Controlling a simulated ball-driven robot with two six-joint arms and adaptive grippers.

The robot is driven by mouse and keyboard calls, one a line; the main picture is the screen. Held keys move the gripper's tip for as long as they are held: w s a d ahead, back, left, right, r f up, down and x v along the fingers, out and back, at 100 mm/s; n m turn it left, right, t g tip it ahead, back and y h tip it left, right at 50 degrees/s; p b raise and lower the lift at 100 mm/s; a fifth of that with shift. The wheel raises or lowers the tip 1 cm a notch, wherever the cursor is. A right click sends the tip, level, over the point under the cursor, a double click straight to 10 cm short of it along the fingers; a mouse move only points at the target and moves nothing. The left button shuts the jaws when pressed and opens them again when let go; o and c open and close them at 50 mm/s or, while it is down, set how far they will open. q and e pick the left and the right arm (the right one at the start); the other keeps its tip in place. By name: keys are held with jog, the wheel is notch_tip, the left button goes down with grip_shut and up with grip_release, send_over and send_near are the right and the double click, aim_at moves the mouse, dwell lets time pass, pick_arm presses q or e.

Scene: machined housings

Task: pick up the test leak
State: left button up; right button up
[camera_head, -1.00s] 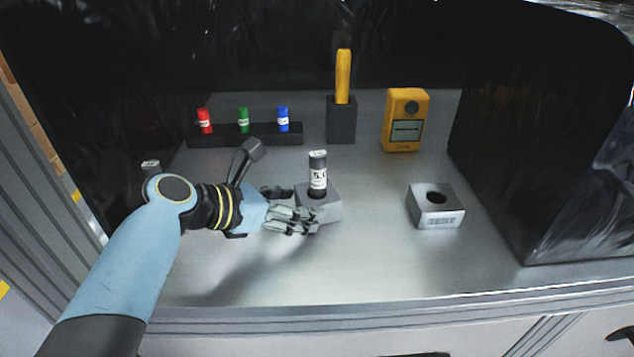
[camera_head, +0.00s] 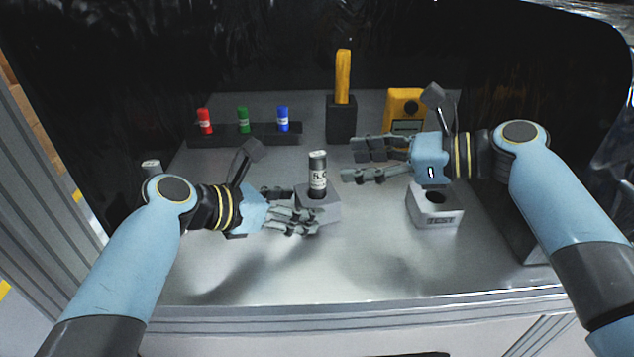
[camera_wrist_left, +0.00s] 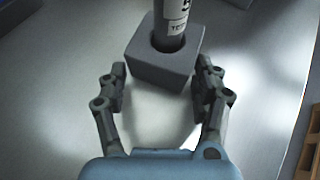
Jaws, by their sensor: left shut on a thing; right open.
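The test leak (camera_head: 317,172) is a dark cylinder with a white label and a grey top. It stands upright in the hole of a grey block (camera_head: 322,210); its lower body shows in the left wrist view (camera_wrist_left: 173,22). My left gripper (camera_head: 303,207) is shut on that block (camera_wrist_left: 160,70), its fingers at the near sides. They are apart from the cylinder. My right gripper (camera_head: 358,162) is open and empty, its fingers pointing left toward the test leak, a short gap to its right.
A second grey block (camera_head: 436,215) with an empty hole sits under my right wrist. Red, green and blue vials (camera_head: 243,122) stand in a black rack (camera_head: 262,138) at the back left. A yellow-handled tool (camera_head: 343,78) and a yellow meter (camera_head: 404,105) stand behind. The front is clear.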

aim_at(317, 169)
jog(key=x, duration=0.5)
jog(key=s+x, duration=0.1)
jog(key=x, duration=0.1)
jog(key=shift+a+f, duration=0.15)
jog(key=shift+a, duration=0.35)
grip_shut()
